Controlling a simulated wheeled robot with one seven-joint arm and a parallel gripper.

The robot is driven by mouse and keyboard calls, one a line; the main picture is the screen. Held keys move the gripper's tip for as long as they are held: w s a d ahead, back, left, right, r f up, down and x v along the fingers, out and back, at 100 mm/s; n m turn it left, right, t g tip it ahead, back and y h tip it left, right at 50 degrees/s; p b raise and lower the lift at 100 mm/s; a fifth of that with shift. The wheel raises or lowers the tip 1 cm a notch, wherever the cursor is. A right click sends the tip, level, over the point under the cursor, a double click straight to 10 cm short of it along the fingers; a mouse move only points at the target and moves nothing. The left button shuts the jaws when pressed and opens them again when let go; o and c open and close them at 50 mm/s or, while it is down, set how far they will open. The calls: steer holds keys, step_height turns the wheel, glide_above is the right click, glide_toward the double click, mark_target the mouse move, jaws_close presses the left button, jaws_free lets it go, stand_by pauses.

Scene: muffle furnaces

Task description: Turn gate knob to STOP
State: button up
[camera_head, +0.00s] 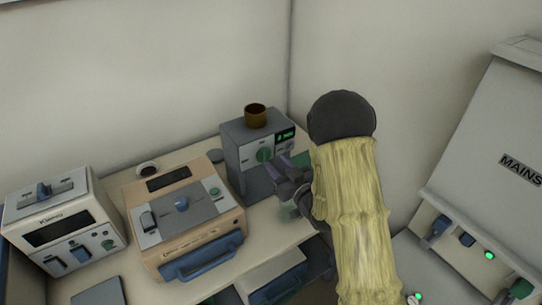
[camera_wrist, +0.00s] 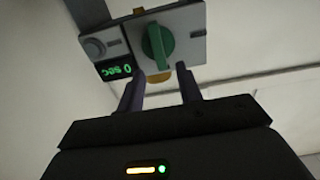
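A green knob (camera_head: 263,155) is on the front of a grey box-shaped unit (camera_head: 236,158) at the back of the bench. In the wrist view the green knob (camera_wrist: 158,46) is a bar-shaped grip, long side roughly up and down in the picture. No STOP mark is readable. My gripper (camera_head: 276,164) is in front of the unit, close to the knob. In the wrist view my gripper (camera_wrist: 159,72) has its two fingers apart, with the knob just beyond and between the tips. It holds nothing. Contact with the knob cannot be seen.
A lit green display (camera_wrist: 115,71) beside the knob reads "0 sec", upside down. A brown cup (camera_head: 255,117) stands on the unit. A tan appliance (camera_head: 187,221) and a white appliance (camera_head: 62,222) are to the left. A MAINS panel (camera_head: 495,165) is at right.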

mark_target(268, 156)
steer(key=x, duration=0.4)
steer(key=shift+w+a+p, duration=0.1)
steer(key=shift+p, duration=0.25)
jaws_close()
